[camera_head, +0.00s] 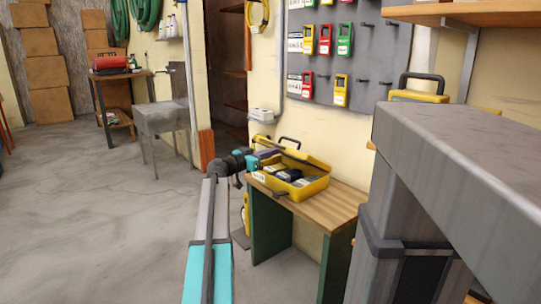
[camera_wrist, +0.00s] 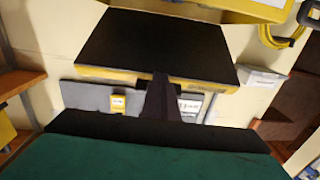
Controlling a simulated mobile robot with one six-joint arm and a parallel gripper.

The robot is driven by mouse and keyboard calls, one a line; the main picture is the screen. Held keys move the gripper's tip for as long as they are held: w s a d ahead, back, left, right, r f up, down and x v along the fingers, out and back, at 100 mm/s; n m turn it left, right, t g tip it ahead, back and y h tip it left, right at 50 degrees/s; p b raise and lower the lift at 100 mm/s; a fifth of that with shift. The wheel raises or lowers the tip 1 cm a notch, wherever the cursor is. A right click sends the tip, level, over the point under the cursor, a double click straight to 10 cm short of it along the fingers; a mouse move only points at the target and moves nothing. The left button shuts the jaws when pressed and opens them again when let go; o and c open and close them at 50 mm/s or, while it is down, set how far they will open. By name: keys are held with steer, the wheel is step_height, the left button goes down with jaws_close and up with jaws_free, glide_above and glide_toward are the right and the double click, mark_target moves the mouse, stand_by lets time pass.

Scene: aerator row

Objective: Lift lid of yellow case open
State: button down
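The yellow case (camera_head: 312,187) sits on the wooden bench in the head view. Its lid (camera_head: 306,158) is raised and tilted back, with dark items showing inside the case. My gripper (camera_head: 268,154) is at the left side of the lid, close to it; I cannot tell whether they touch. In the wrist view a dark panel with a yellow edge, likely the lid (camera_wrist: 150,45), fills the upper middle. My gripper's fingers (camera_wrist: 160,85) show there as one dark wedge, together, with the tip overlapping the panel's yellow edge. I see nothing gripped between them.
The bench (camera_head: 340,203) has a bare strip at its right end. A grey pegboard (camera_head: 375,60) with coloured meters hangs behind it. A white box (camera_head: 263,115) is on the wall. A large grey post (camera_head: 420,200) blocks the right. The floor at left is open.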

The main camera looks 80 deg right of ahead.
steer(key=shift+s+d+r, duration=0.3)
steer(key=shift+r, duration=0.25)
steer(key=shift+s+d+r, duration=0.25)
steer(key=shift+d+r, duration=0.05)
steer(key=shift+r, duration=0.2)
steer(key=shift+s+d+r, duration=0.25)
steer(key=shift+d+r, duration=0.05)
steer(key=shift+r, duration=0.1)
steer(key=shift+s+d+r+b, duration=0.35)
steer(key=shift+s+d+r, duration=0.15)
steer(key=shift+s+r, duration=0.15)
steer(key=shift+d+r, duration=0.1)
steer(key=shift+s+d+r, duration=0.8)
steer(key=shift+s+d, duration=0.05)
steer(key=shift+d, duration=0.05)
steer(key=shift+d+r+b, duration=0.1)
steer(key=shift+b, duration=0.2)
